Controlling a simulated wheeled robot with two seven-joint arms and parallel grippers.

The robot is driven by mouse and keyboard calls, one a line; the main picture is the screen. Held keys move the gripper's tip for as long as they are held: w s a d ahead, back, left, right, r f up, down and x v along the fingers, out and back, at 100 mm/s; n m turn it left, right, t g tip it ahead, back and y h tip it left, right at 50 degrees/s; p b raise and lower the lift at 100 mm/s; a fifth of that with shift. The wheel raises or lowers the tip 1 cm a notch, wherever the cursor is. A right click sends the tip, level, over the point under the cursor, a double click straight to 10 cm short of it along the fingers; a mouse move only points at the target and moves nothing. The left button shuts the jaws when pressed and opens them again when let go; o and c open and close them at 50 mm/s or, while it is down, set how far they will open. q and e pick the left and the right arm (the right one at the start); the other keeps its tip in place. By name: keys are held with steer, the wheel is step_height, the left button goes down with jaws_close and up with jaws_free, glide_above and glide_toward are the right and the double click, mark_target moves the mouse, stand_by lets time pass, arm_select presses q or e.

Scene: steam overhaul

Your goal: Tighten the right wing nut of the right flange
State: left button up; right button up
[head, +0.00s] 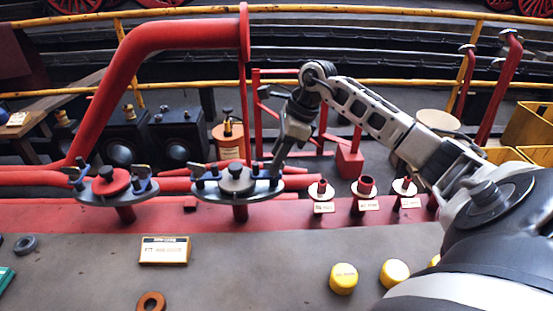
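The right flange (237,188) is a round grey plate on a red stub pipe, with a dark grey disc in its middle. A dark wing nut (198,170) sits on its left side. My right gripper (273,170) reaches down from above to the right side of this flange, where the right wing nut is mostly hidden behind or between its fingers. I cannot tell whether the fingers touch or hold the nut. The left flange (116,192) has a red disc and dark wing nuts at its sides. My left gripper is not in view.
Three short red stubs (366,188) with white collars stand right of the flange. Yellow caps (343,278), a labelled box (164,250) and a copper-coloured ring (151,302) lie on the grey bench (240,275). A large red pipe (118,75) arches behind the left flange.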

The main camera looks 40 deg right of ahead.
steer(key=shift+x, duration=0.95)
jaws_close()
